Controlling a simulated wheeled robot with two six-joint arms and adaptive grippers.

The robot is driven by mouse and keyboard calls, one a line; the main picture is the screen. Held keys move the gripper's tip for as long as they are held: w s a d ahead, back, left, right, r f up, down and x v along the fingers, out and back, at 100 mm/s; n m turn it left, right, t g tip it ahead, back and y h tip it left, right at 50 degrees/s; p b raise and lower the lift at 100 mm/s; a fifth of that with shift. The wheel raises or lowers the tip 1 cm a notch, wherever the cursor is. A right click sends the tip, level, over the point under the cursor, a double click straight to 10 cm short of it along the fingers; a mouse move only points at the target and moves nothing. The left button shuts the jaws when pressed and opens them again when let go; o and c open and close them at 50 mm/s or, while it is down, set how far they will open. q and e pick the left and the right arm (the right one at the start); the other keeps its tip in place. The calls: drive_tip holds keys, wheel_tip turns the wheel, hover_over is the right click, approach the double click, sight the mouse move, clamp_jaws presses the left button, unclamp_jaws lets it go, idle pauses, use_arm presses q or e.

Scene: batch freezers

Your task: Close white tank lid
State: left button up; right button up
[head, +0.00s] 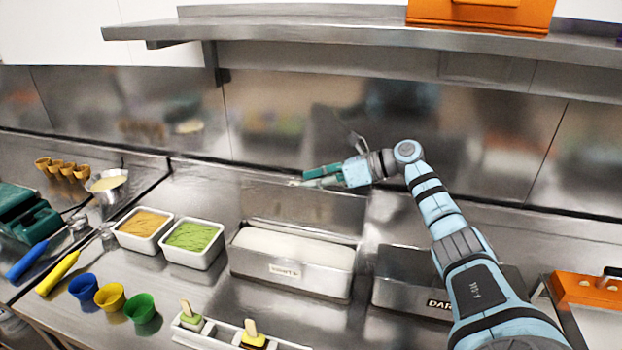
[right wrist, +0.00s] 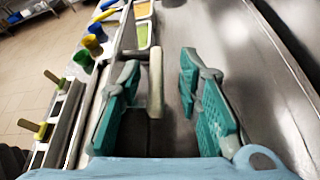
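The white tank (head: 255,268) is a steel box with a pale, flat filling and a label on its front. Its steel lid (head: 335,208) stands raised along the back edge, so the tank is open. My right gripper (head: 306,178) is at the top of the raised lid. In the right wrist view its two teal fingers (right wrist: 160,103) are spread apart. A pale bar (right wrist: 156,70), which looks like the lid's handle, lies between them with gaps on both sides. My left gripper is not in view.
A steel tank with a dark label (head: 395,292) stands to the right, partly behind my right arm. Tubs of orange (head: 132,244) and green (head: 180,258) filling sit left. A tray of popsicles (head: 222,340) lies in front. A shelf (head: 330,27) runs above.

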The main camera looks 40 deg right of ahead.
drive_tip(key=shift+a, duration=0.15)
drive_tip(key=shift+s, duration=0.1)
clamp_jaws()
drive_tip(key=shift+a, duration=0.2)
